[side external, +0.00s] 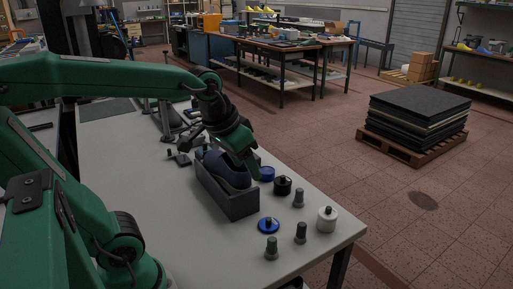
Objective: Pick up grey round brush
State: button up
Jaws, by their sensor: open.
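Several small upright things stand at the near right end of the light table (175,240). Among them are a grey round one (301,233) with a dark top and a similar grey one (298,198) farther back. A greenish-grey one (271,247) stands to the left. I cannot tell for sure which is the grey round brush, as bristles are too small to see. My gripper (246,162) is open and points down beside and above a grey box (232,205), behind the small grey things and apart from them. Nothing shows between its fingers.
The grey box holds a dark blue rounded thing (228,170). A white round pot (327,219), a black round pot (283,186) and blue round things (268,226) stand nearby. The table's right edge is close to the white pot. Its near left surface is clear.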

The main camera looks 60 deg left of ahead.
jog(key=w+a+f+n+g, duration=0.1)
jog(key=w+a, duration=0.1)
jog(key=w, duration=0.6)
jog(key=n+g, duration=0.3)
jog(key=g, duration=0.1)
send_over(300, 189)
jog(key=f, duration=1.5)
jog(key=shift+s+f, duration=0.2)
jog(key=shift+f, duration=0.2)
jog(key=shift+w+a+f, duration=0.15)
jog(key=shift+f, duration=1.55)
jog(key=shift+f, duration=0.1)
jog(key=shift+w+f, duration=0.1)
jog(key=shift+f, duration=2.4)
